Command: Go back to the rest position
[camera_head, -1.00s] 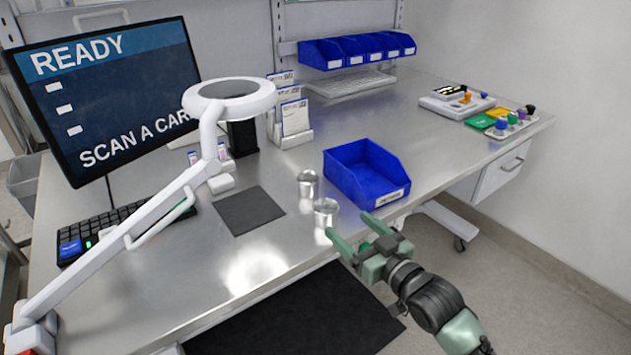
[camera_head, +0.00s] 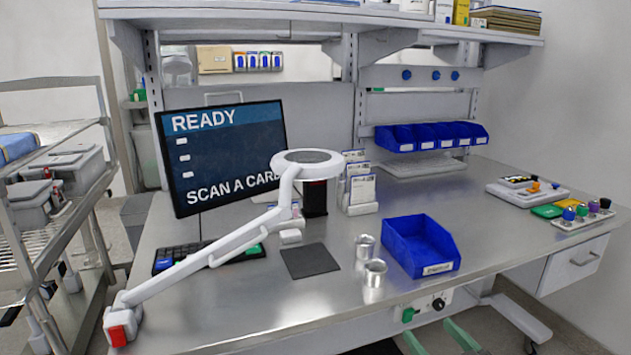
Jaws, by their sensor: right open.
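My right gripper (camera_head: 436,338) shows only as two green fingertips at the bottom edge of the head view. They are spread apart with nothing between them, in front of the bench's front edge and below the blue bin. The rest of that gripper and arm is out of the picture. My left gripper is not in view. Two small silver metal cups (camera_head: 374,273) stand upright on the metal bench (camera_head: 300,297), beside the open blue bin (camera_head: 425,261). The gripper is apart from both cups and the bin.
A white lamp arm (camera_head: 205,258) crosses the left of the bench, in front of a monitor (camera_head: 222,150) and keyboard (camera_head: 212,254). A dark mat (camera_head: 310,260) lies mid-bench. A wire rack (camera_head: 45,240) stands at left. A control panel (camera_head: 428,305) hangs under the front edge.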

